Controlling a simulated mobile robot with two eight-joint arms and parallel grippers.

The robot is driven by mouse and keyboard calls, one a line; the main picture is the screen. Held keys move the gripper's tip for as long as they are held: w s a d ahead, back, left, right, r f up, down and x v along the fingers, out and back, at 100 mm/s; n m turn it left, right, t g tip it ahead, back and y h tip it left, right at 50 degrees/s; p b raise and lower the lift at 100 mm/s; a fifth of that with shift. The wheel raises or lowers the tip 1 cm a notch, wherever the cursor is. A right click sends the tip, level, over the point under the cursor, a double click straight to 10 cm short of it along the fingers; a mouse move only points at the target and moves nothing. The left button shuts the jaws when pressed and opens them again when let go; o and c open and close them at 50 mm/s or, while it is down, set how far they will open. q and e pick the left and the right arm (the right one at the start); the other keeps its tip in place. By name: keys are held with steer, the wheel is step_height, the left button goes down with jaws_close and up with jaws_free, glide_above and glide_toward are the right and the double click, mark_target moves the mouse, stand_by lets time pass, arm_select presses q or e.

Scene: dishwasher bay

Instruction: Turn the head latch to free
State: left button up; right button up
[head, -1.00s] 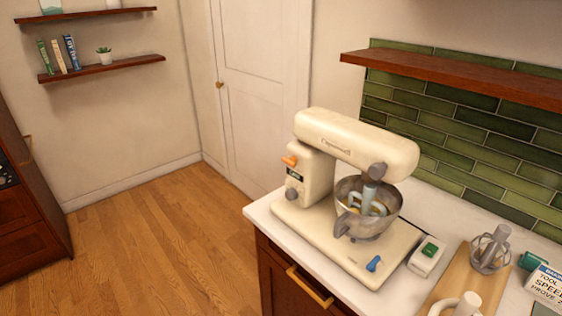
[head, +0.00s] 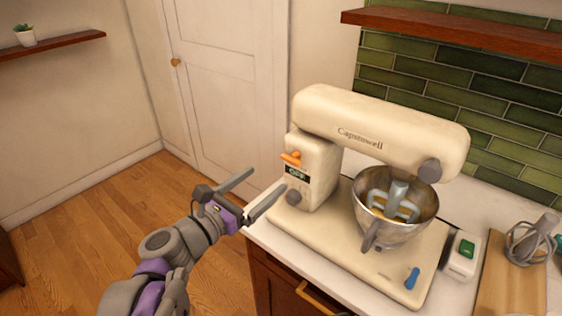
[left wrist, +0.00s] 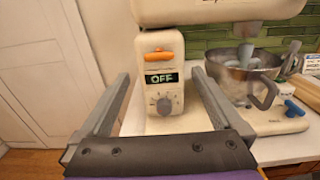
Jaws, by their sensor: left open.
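A cream stand mixer (head: 385,125) stands on the white counter with its head level over a steel bowl (head: 405,228). An orange lever (head: 291,158), which looks like the head latch, sits high on the column's end face. It also shows in the left wrist view (left wrist: 159,55), lying about level. Below it are a display reading OFF (left wrist: 162,80) and a grey dial (left wrist: 163,104). My left gripper (head: 266,188) is open and empty, left of the column, its fingers pointing toward that face. In the left wrist view its fingers (left wrist: 162,90) flank the column face, apart from the lever. My right gripper is not in view.
A blue lever (head: 412,278) is on the mixer base. A white box with a green button (head: 463,254) and a board with a wire whisk (head: 528,240) lie to the right. A wooden shelf (head: 460,30) hangs above. The floor at left is clear.

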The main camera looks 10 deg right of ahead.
mark_target(289, 161)
arm_select(q)
steer(key=x, duration=0.9)
steer(key=shift+a, duration=0.1)
steer(key=c, duration=1.3)
